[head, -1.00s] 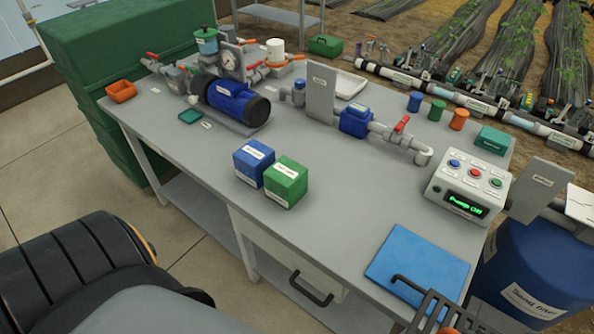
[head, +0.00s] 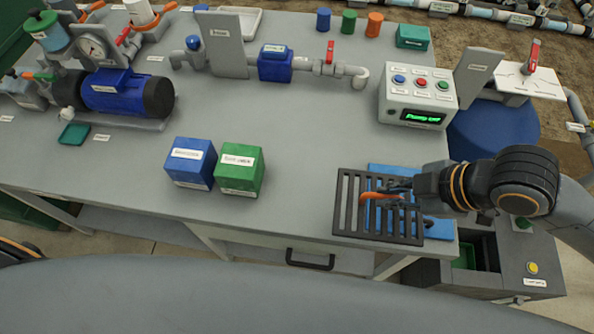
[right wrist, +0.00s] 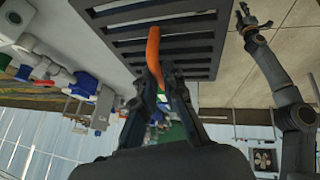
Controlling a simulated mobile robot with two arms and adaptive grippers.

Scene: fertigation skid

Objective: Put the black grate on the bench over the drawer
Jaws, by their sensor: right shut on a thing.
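The black grate (head: 347,205) is a flat slatted piece over the front right of the bench (head: 300,190), partly covering a blue mat (head: 438,228). The grate (right wrist: 195,45) and orange piece (right wrist: 153,50) also show in the right wrist view. I cannot tell whether the grate touches the mat.
Blue (head: 190,162) and green (head: 240,170) boxes stand left of the grate. A control box (head: 417,95) stands behind it. A blue pump (head: 115,92) and pipework occupy the back left. Bare bench lies between the boxes and grate.

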